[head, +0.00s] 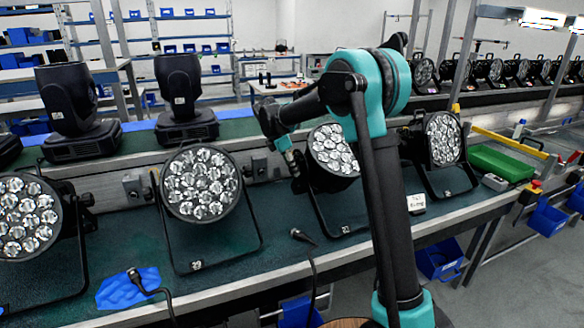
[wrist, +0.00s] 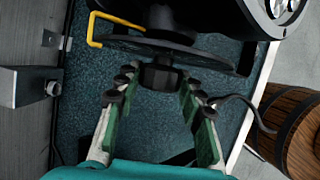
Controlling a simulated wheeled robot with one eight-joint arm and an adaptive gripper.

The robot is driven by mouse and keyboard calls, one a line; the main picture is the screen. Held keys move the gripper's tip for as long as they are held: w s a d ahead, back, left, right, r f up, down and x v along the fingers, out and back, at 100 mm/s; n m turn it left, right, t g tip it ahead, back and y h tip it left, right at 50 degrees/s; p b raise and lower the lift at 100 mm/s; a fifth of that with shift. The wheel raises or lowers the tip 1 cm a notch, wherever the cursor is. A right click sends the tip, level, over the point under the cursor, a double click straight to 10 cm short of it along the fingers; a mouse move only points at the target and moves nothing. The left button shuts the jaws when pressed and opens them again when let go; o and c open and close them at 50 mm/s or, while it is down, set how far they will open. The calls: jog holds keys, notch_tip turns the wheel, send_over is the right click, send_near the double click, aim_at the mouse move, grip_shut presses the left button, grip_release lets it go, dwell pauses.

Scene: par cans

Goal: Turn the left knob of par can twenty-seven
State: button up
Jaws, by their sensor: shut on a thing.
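A par can (head: 332,150) with a round face of clear lenses stands on the green bench, partly behind my arm. A small label sits on its stand; I cannot read its number surely. My gripper (head: 293,163) is at the left side of this can. In the wrist view, the fingers of my gripper (wrist: 157,82) are on either side of a black knob (wrist: 161,77) at the can's bracket and are shut on it. The knob is hidden behind the gripper in the head view.
Other par cans stand at left (head: 201,184) and right (head: 442,139). A black cable (head: 306,240) lies on the bench in front. A yellow hook (wrist: 97,30) and a wooden barrel (wrist: 296,130) show in the wrist view. A green tray (head: 500,163) is at right.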

jog(key=t, duration=0.1)
jog(key=t+y, duration=0.1)
jog(key=shift+s+d+m+t, duration=0.1)
jog(key=shift+s+m+t, duration=0.2)
jog(key=shift+t, duration=0.1)
jog(key=t, duration=0.1)
jog(key=t+y, duration=0.1)
jog(key=t, duration=0.1)
jog(key=shift+s+d+f+m+y, duration=0.1)
jog(key=shift+s+f+m+y, duration=0.1)
jog(key=shift+m+y, duration=0.15)
jog(key=m+t+y, duration=0.1)
jog(key=t, duration=0.2)
jog(key=shift+f, duration=0.15)
jog(key=shift+s+f+m+t+y, duration=0.15)
jog(key=shift+m+t+y, duration=0.25)
jog(key=shift+t, duration=1.2)
jog(key=shift+d, duration=0.1)
jog(key=o, duration=1.2)
